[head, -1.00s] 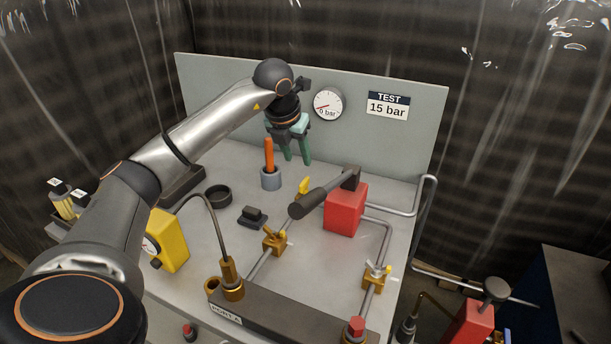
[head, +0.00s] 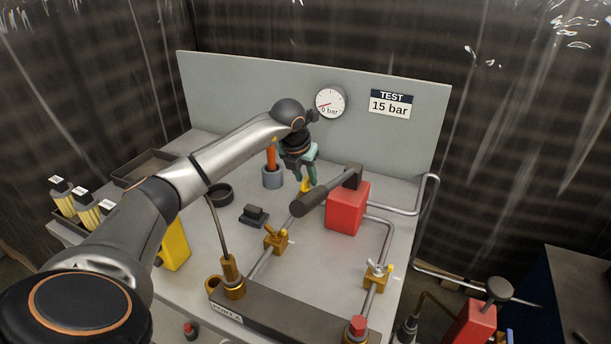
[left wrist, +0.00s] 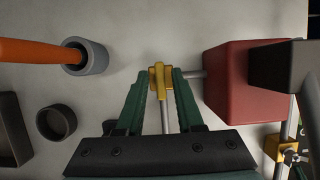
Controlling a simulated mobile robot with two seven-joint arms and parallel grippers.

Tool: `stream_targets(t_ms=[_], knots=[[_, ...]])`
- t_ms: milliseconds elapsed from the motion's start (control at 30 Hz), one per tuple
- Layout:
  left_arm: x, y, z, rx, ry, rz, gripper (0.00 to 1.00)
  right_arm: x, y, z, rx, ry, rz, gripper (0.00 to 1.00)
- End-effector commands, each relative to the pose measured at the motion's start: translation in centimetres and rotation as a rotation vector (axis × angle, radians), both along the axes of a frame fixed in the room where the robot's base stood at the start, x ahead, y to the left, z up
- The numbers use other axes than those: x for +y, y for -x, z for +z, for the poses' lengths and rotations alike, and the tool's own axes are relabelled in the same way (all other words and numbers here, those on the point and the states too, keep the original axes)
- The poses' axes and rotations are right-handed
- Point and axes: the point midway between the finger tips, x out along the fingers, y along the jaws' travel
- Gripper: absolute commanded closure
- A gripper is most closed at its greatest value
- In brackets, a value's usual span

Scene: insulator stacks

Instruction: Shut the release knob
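A small yellow knob (head: 305,186), which looks like the release knob, sits on a pipe left of the red pump block (head: 347,209), partly hidden by the pump's dark handle. My left gripper (head: 304,178) reaches down just above it, fingers apart. In the left wrist view the yellow knob (left wrist: 158,82) shows between the two green fingertips (left wrist: 165,72); I cannot tell whether they touch it. The red block (left wrist: 238,82) is to their right. My right gripper is not in view.
An orange-handled tool stands in a grey cup (head: 272,177) beside my left gripper. The dark pump handle (head: 322,195) is close on the right. Brass valves (head: 276,241) and a dark manifold (head: 290,318) are nearer. The panel (head: 235,95) with the gauge (head: 330,102) stands behind.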

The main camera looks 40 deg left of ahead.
Motion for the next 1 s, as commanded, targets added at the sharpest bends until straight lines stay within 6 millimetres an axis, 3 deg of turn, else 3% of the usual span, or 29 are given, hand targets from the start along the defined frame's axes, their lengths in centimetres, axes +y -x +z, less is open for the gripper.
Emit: stream_targets(t_ms=[33,300,1000], knots=[[-0.01,0.00,0.01,0.000,0.000,0.000,0.71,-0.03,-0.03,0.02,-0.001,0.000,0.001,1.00],[0.00,0.00,0.03,0.000,0.000,0.000,1.00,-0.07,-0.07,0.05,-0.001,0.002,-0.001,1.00],[0.07,0.01,0.12,-0.001,-0.001,-0.053,1.00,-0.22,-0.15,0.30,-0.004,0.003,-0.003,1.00]])
